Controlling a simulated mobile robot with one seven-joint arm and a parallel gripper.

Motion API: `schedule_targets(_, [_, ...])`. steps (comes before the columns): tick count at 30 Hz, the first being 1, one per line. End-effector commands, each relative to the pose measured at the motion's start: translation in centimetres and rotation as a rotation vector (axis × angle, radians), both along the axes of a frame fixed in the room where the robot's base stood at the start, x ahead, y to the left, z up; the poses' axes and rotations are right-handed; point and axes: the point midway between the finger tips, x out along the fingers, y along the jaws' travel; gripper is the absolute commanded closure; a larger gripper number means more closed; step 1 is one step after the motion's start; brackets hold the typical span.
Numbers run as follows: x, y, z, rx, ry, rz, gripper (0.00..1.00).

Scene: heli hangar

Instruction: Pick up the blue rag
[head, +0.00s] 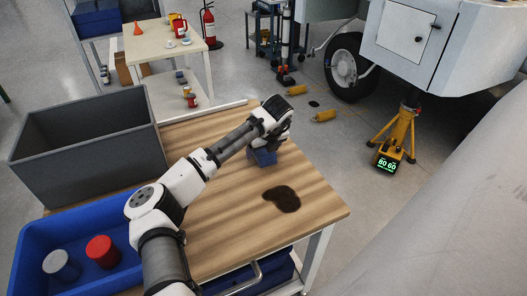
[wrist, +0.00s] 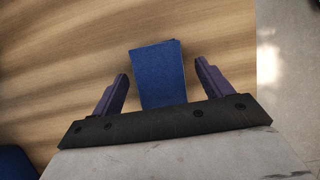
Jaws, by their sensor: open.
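The blue rag (wrist: 158,70) lies on the wooden table top (wrist: 90,45) as a neat folded block. In the wrist view it sits between and slightly beyond the two fingers of my gripper (wrist: 162,82), with a gap on each side. The fingers are open and do not touch it; its near end is hidden behind the gripper body. In the head view the rag (head: 263,157) shows below my gripper (head: 272,140), near the table's far right edge, partly covered by it.
A dark brown stain (head: 282,198) marks the table. A grey crate (head: 95,150) and a blue bin (head: 40,235) stand at the left; the bin holds a red can (head: 102,250) and a grey can (head: 61,265). The table's right part is otherwise clear.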

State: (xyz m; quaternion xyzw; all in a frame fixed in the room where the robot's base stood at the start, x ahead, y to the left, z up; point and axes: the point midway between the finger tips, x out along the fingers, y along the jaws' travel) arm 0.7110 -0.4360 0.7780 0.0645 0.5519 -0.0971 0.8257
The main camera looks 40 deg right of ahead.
Motion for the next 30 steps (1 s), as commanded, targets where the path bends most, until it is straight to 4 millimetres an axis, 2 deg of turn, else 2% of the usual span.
schedule_targets(3, [0.0, 0.0, 0.0, 0.000, 0.000, 0.000, 0.23])
schedule_targets(14, [0.0, 0.0, 0.0, 0.000, 0.000, 0.000, 0.70])
schedule_targets(23, [0.0, 0.0, 0.3, 0.000, -0.001, 0.000, 0.70])
schedule_targets(26, [0.0, 0.0, 0.9, 0.000, -0.002, 0.000, 0.70])
schedule_targets(30, [0.0, -0.1, 2.8, 0.000, -0.003, -0.001, 0.70])
